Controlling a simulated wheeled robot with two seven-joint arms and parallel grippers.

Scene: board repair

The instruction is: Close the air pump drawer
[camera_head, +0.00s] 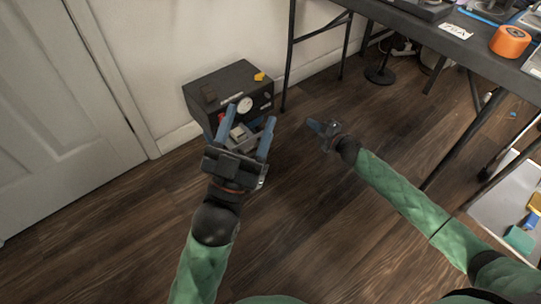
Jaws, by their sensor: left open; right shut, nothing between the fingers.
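The air pump (224,83) is a dark box with a round white gauge on its front, standing on the floor against the wall. Its drawer (243,136) appears pulled out at the lower front, with light grey items in it. My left gripper (252,114) is open in front of the pump, its two blue fingers spread on either side of the drawer area. The fingers and palm hide part of the drawer, and I cannot tell whether they touch it. My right gripper (312,127) is shut and empty, to the right of the pump and apart from it.
A dark table (450,42) stands at the upper right, with an orange round object (510,41) on it. Its legs come down right of the pump. A white door (60,110) is at the left. A pale tray (490,205) lies at the right. The wooden floor between is clear.

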